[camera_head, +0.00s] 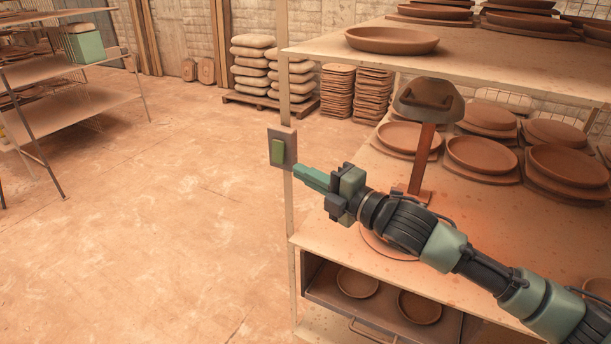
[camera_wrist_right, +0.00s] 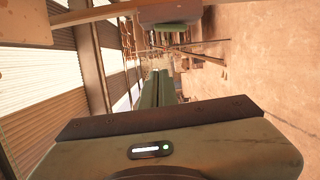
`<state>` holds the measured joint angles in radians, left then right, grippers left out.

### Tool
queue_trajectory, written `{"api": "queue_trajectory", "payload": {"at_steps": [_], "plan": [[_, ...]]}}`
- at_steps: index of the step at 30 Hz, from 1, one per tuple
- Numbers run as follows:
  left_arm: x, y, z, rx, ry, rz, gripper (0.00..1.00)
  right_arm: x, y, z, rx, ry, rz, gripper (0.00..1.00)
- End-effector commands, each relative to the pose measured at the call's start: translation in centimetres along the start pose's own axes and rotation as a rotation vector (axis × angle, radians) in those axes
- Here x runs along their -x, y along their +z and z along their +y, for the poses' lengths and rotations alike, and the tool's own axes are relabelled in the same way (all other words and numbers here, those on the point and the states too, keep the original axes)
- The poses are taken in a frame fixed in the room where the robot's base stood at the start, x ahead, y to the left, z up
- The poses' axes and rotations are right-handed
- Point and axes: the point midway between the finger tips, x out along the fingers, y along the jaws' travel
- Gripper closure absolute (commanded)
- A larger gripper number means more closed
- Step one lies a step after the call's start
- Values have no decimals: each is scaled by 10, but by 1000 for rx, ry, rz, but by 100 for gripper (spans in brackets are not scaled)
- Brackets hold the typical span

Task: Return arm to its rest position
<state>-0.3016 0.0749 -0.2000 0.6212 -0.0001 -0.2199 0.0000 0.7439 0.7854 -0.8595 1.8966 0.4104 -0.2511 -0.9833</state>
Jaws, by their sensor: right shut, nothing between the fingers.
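My right arm reaches in from the lower right of the head view. Its gripper (camera_head: 312,178) is shut and empty, with the green fingers together. The fingertips point left at a small grey switch box with a green button (camera_head: 278,151) on the shelf's upright post. A small gap seems to lie between the tips and the box, but I cannot tell the exact distance. In the right wrist view the closed fingers (camera_wrist_right: 158,86) point away from the camera, and a box with a green face (camera_wrist_right: 170,25) shows beyond them. My left gripper is not in view.
A brown-shaded lamp (camera_head: 430,100) stands on the shelf right beside my forearm. Clay plates (camera_head: 482,153) fill the shelf behind it. An upper shelf board (camera_head: 500,58) is above, and an open drawer with bowls (camera_head: 335,318) below. The floor at left (camera_head: 170,200) is clear.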

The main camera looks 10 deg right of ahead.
Motion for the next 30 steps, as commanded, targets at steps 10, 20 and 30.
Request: {"api": "queue_trajectory", "payload": {"at_steps": [10,20,30], "plan": [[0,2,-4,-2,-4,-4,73,4,-25,-35,-150,-66,-23,100],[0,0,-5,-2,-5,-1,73,91,-85,-173,-880,-366,-386,100],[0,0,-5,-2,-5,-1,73,251,-120,-272,-1432,-576,-985,100]]}}
